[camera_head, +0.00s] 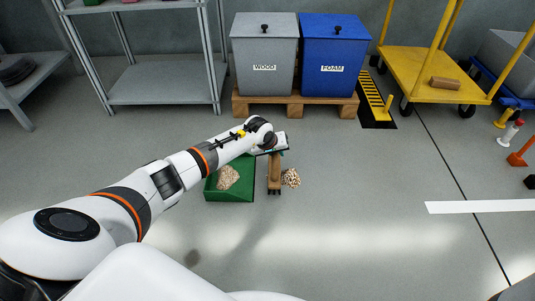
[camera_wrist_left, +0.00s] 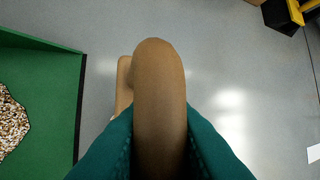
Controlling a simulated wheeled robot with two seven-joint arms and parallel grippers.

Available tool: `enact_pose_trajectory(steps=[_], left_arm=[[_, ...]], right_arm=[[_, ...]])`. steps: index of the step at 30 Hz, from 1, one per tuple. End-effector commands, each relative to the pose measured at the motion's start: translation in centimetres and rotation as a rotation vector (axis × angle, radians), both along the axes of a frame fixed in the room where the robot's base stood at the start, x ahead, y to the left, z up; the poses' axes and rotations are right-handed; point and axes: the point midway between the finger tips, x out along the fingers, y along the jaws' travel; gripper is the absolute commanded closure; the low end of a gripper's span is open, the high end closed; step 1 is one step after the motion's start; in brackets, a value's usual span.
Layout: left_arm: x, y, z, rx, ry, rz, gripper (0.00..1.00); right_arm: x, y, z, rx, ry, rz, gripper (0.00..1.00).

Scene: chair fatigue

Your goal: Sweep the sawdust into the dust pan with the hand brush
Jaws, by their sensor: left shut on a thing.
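My left gripper (camera_head: 277,152) points down and is shut on the wooden handle of the hand brush (camera_head: 274,172). In the left wrist view the brush handle (camera_wrist_left: 160,100) stands between my teal fingertips (camera_wrist_left: 160,150). The green dust pan (camera_head: 215,191) lies on the floor just left of the brush, with a heap of sawdust (camera_head: 229,177) in it. The pan also shows at the left of the wrist view (camera_wrist_left: 55,85). A smaller pile of sawdust (camera_head: 291,178) lies on the floor right of the brush. The bristles are mostly hidden. My right gripper is not in view.
A grey WOOD bin (camera_head: 264,85) and a blue FOAM bin (camera_head: 331,85) stand on a pallet (camera_head: 295,106) behind. A yellow cart (camera_head: 425,70) is at the back right, a grey shelf (camera_head: 160,85) at the back left.

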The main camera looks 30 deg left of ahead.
Motion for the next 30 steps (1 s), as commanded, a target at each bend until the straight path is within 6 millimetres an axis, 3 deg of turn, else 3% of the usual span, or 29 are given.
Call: enact_pose_trajectory(steps=[21, 30], left_arm=[[4.6, -7.3, -0.2, 0.0, -0.004, -0.001, 1.0], [5.5, -8.8, 0.1, 0.0, -0.004, 0.0, 1.0]], right_arm=[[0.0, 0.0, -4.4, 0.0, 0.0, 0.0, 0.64], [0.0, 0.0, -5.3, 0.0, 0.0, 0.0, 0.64]])
